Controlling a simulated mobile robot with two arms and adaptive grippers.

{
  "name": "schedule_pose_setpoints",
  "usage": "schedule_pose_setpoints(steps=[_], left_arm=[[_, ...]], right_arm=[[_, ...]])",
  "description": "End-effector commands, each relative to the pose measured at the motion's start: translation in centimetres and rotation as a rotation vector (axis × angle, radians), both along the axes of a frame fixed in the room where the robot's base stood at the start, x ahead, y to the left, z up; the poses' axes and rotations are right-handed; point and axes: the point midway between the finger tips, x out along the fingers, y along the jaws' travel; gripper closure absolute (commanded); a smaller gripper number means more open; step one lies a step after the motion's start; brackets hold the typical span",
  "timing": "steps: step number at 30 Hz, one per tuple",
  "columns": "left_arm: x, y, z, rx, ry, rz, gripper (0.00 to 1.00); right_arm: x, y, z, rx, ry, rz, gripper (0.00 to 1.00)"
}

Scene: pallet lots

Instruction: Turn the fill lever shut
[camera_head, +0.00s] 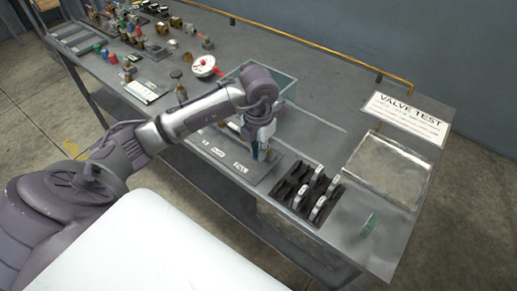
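My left gripper (262,154) points down over a dark plate (262,172) with small white labels on the grey bench. Its fingertips are small and dark here, and I cannot tell whether they are open or closed on something. I cannot pick out the fill lever for sure; my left arm and gripper cover part of the plate. A white round piece with a red handle (204,64) stands farther back, left of a clear-walled tank (288,88). My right gripper is not in view.
A black rack (309,196) with several pale upright pieces stands right of the plate. A silvery tray (388,170) and a "VALVE TEST" sign (405,118) lie at right. Several small fittings crowd the bench's far left. A copper pipe (300,42) runs along the back.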

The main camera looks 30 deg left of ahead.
Motion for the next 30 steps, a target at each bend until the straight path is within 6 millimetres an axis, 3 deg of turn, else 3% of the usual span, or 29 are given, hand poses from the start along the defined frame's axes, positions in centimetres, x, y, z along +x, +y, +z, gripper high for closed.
schedule_pose_setpoints(steps=[14, 30], left_arm=[[0.1, 0.3, -0.1, 0.002, -0.002, -0.054, 1.0], [0.7, 1.9, -0.3, 0.003, -0.003, -0.488, 1.0]], right_arm=[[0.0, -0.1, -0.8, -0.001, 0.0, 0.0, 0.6], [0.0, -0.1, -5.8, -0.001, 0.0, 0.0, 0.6]])
